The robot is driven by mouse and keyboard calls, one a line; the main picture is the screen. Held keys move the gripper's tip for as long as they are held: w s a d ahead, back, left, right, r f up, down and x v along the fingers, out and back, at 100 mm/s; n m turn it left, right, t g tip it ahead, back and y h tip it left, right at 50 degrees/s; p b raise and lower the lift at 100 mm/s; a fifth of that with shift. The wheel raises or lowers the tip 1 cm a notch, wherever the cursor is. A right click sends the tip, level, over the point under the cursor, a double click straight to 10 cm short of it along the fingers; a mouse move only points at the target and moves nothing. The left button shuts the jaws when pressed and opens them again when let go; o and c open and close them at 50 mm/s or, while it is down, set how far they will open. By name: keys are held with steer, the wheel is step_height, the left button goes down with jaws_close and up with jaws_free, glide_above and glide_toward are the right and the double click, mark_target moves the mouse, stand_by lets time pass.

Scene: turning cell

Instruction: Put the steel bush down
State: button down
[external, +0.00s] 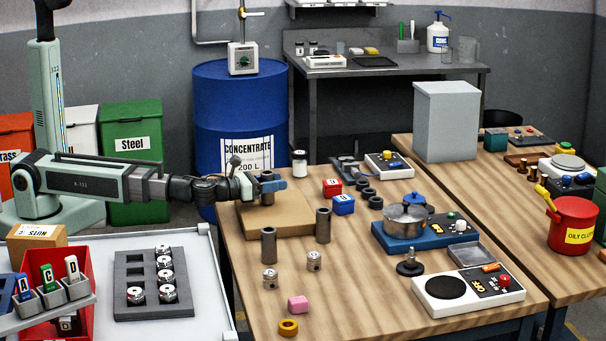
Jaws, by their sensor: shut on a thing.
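The steel bush (267,177) is a short dark grey cylinder in the external view. My gripper (270,186) is shut on it, over a tan wooden board (285,218) at the left part of the wooden table. The bush is upright. Its lower part is partly hidden by the gripper, and I cannot tell whether it touches the board. Two similar grey cylinders stand upright on the table, one by the board's right corner (323,226) and one in front of the board (269,245).
Two small metal pistons (314,261), a pink block (298,304) and a yellow ring (288,327) lie toward the front. The table's left edge is close.

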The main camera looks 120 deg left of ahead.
steer(key=shift+f, duration=0.25)
steer(key=shift+f, duration=0.15)
steer(key=c, duration=0.5)
jaws_free()
steer(key=shift+c, duration=0.2)
glide_above(249, 207)
